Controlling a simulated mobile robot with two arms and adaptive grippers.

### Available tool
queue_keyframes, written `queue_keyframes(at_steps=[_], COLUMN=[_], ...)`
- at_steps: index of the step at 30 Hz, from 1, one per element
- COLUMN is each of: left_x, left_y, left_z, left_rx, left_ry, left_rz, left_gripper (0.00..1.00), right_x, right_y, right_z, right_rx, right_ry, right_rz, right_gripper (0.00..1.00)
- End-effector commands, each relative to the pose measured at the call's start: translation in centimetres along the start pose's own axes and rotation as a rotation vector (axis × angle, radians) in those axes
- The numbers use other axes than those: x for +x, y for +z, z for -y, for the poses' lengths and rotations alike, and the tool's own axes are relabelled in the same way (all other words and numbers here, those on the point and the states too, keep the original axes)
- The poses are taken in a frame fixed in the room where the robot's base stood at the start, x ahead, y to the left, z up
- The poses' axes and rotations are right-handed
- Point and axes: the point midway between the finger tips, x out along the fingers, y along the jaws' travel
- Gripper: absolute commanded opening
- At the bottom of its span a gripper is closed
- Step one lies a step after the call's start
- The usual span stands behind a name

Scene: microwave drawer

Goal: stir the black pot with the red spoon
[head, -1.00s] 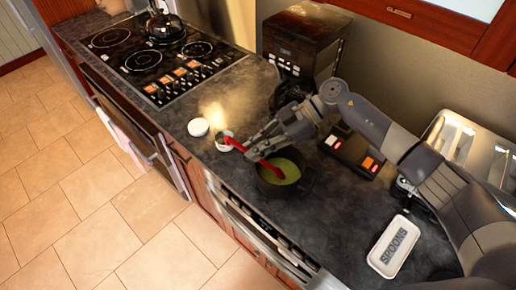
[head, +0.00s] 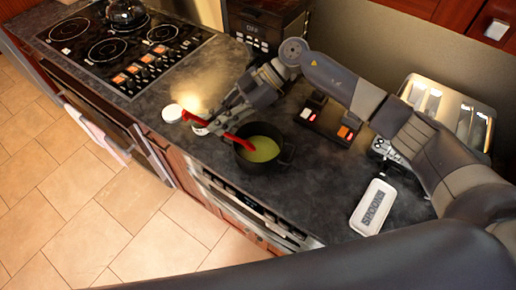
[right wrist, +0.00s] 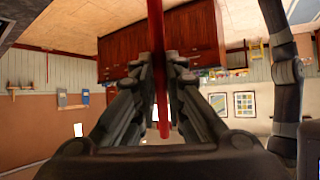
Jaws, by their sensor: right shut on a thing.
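The black pot (head: 284,158) stands on the dark counter with yellow-green contents inside. My right gripper (head: 214,124) is shut on the red spoon (head: 240,141), just left of and above the pot. The spoon is tilted. Its lower end reaches over the pot's left rim into the contents, and its other end sticks out left past the fingers. In the right wrist view the spoon (right wrist: 158,60) runs upright between the two fingers of the gripper (right wrist: 158,75). The spoon's tip in the pot is hard to make out. My left gripper is not in view.
A small white bowl (head: 199,129) and a white round item (head: 172,113) sit left of the pot. A stove (head: 130,45) with a kettle lies further left. The counter between pot and tray is clear.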

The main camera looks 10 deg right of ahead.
Motion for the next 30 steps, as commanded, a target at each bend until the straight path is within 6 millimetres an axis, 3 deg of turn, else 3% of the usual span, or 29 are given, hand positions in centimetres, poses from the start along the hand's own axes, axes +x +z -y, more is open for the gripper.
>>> queue_keyframes(at_steps=[18, 30], left_x=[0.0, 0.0], left_y=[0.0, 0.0], left_z=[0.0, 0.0], left_rx=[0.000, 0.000], left_ry=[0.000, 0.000], left_rz=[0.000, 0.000], left_gripper=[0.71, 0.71], right_x=[0.1, 0.1], right_y=[-4.8, -5.1], right_z=[0.0, 0.0], right_rx=[-0.002, 0.000], right_ry=[-0.001, -0.001], right_rz=[0.000, 0.000], right_gripper=[0.00, 0.00])
